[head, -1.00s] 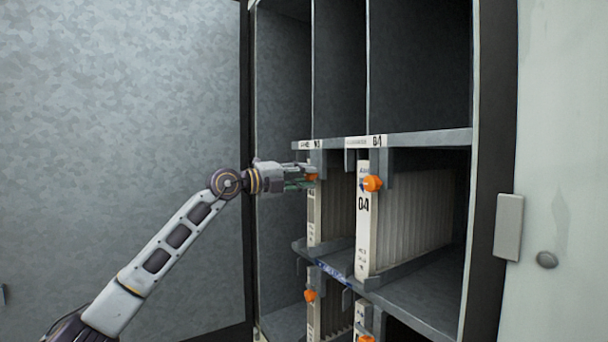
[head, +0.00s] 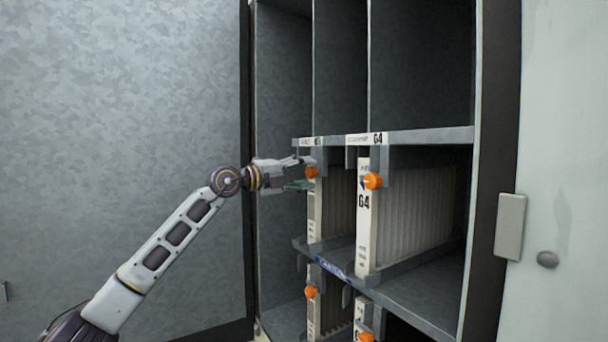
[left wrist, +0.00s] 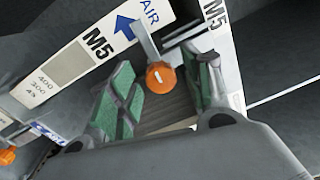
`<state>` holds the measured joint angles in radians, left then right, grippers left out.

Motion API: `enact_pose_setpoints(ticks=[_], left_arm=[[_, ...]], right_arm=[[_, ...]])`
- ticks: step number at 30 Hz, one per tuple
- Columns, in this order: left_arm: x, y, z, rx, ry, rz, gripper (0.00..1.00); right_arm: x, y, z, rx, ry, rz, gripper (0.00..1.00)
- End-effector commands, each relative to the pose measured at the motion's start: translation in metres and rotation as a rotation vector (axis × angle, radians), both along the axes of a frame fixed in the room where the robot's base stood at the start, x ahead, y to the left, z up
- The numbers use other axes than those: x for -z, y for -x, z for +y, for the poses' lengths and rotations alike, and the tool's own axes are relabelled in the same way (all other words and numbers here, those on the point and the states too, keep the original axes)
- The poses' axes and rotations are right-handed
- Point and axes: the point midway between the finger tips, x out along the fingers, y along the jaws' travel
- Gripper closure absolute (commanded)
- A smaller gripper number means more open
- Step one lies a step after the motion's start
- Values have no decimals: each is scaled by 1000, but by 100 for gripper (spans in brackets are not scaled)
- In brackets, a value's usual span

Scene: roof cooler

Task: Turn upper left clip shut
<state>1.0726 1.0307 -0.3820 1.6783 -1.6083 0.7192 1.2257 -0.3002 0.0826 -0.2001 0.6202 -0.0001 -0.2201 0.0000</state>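The upper left clip is an orange knob (head: 311,172) at the top front of the upper left filter (head: 315,212), just below the shelf edge. My left gripper (head: 303,174) is open at the clip, with one finger above it and one below. In the left wrist view, the orange clip (left wrist: 160,77) lies between the spread green-padded fingers (left wrist: 163,95), with a visible gap on each side. A grey bar runs up from it, between two white "M5" labels. My right gripper is not in view.
The neighbouring filter labelled G4 (head: 363,220) has its own orange clip (head: 373,181) close to the right. Two more orange clips (head: 311,292) (head: 367,338) show below. A shelf edge (head: 385,138) lies just above. The compartments above are empty.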

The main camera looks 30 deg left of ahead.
Motion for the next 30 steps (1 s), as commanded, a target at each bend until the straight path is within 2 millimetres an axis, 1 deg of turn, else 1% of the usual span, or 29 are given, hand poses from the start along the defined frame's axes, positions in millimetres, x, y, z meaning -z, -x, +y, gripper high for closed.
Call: enact_pose_setpoints(ticks=[14, 20, 30], left_arm=[[2, 3, 2, 0, -2, 3, 50], [3, 13, 8, 0, -2, 3, 50], [4, 36, 22, 0, -2, 4, 50]], right_arm=[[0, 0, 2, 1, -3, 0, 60], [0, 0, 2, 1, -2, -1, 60], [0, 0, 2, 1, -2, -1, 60]])
